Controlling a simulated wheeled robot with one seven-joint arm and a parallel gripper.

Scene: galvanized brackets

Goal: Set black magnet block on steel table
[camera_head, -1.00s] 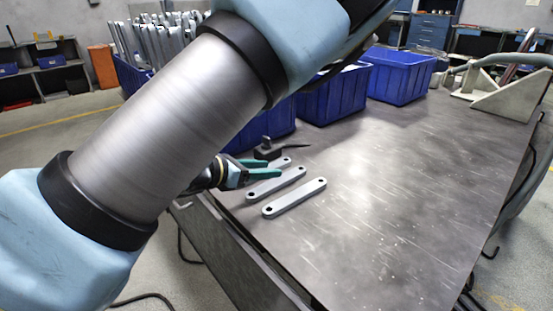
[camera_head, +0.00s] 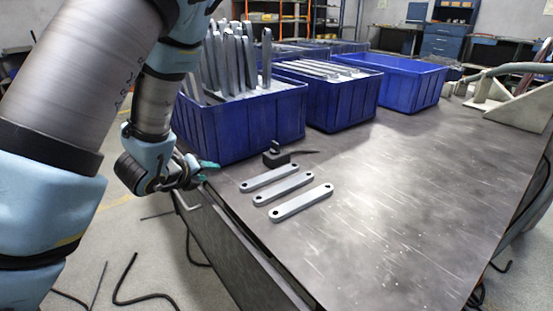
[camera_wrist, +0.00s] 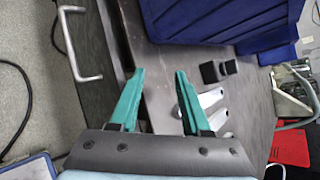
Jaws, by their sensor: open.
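The black magnet block (camera_head: 276,158) stands on the steel table (camera_head: 390,200), in front of the blue bins and just behind the flat brackets. A short dark post rises from it. In the wrist view the black block (camera_wrist: 209,72) shows right of the fingers, near the blue bin, with a second dark piece beside it. My gripper (camera_head: 209,170) is at the table's left edge, left of the block and apart from it. In the wrist view its green fingers (camera_wrist: 160,74) are spread with nothing between them.
Several flat grey brackets (camera_head: 300,202) lie in front of the block. A blue bin (camera_head: 250,125) full of upright metal bars stands close behind it, with more blue bins (camera_head: 405,85) to the right. The table's right and front are clear.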

